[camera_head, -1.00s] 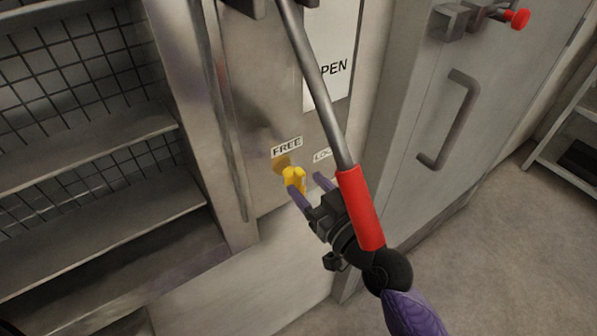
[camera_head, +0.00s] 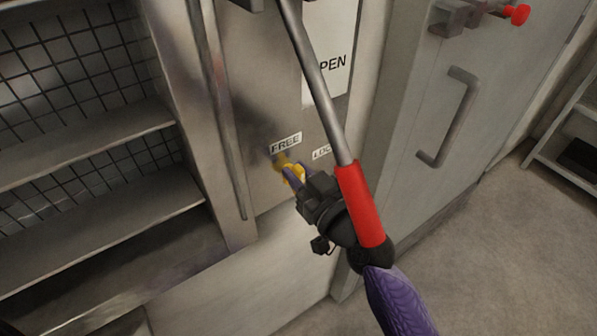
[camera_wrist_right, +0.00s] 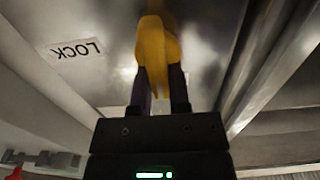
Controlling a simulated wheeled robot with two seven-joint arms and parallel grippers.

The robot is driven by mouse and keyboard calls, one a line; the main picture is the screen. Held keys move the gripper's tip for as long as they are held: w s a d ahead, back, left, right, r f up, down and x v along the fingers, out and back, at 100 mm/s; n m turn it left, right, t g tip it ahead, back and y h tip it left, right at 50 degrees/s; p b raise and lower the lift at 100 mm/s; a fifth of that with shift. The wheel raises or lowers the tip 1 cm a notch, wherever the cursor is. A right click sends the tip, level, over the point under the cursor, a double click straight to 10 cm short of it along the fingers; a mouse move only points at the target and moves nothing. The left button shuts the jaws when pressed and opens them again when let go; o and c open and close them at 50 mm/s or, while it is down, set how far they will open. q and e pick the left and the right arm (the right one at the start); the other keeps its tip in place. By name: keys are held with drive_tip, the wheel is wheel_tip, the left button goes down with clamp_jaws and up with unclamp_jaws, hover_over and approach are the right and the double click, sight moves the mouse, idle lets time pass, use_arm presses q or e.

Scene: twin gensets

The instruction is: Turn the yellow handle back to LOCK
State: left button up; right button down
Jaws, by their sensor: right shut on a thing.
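The yellow handle (camera_head: 283,161) sits on the grey metal panel, just below the FREE label (camera_head: 285,143). The LOCK label (camera_head: 322,152) is to its right, partly hidden by my arm and the lever. My right gripper (camera_head: 292,176) is shut on the handle, with its purple fingers at the handle's near end. In the right wrist view the yellow handle (camera_wrist_right: 155,55) stands between the two dark fingers (camera_wrist_right: 160,88), and the LOCK label (camera_wrist_right: 75,49) reads upside down to the left. My left gripper is not in view.
A long grey lever with a red grip (camera_head: 360,205) crosses in front of the panel, close over my right wrist. A door with a bar handle (camera_head: 448,118) and a red knob (camera_head: 517,14) is at right. Open shelves (camera_head: 90,150) stand at left.

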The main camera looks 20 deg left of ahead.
drive_tip(key=shift+m, duration=0.3)
drive_tip(key=m, duration=0.3)
drive_tip(key=shift+w+d+f+m, duration=0.1)
drive_tip(key=shift+w+d+m, duration=0.1)
drive_tip(key=shift+m, duration=0.1)
drive_tip(key=m, duration=0.4)
drive_tip(key=shift+w+d+f+m+b, duration=0.15)
drive_tip(key=shift+w+m+b, duration=0.1)
drive_tip(key=shift+m+b, duration=0.05)
drive_tip(key=shift+w+d+f+m, duration=0.1)
drive_tip(key=shift+f+m, duration=0.1)
drive_tip(key=shift+m, duration=1.3)
drive_tip(key=shift+w+d+f+m, duration=0.1)
drive_tip(key=shift+f+m, duration=0.1)
drive_tip(key=shift+m, duration=1.3)
drive_tip(key=shift+f+m, duration=0.2)
drive_tip(key=shift+m, duration=1.3)
drive_tip(key=c, duration=0.6)
unclamp_jaws()
drive_tip(key=shift+d, duration=0.1)
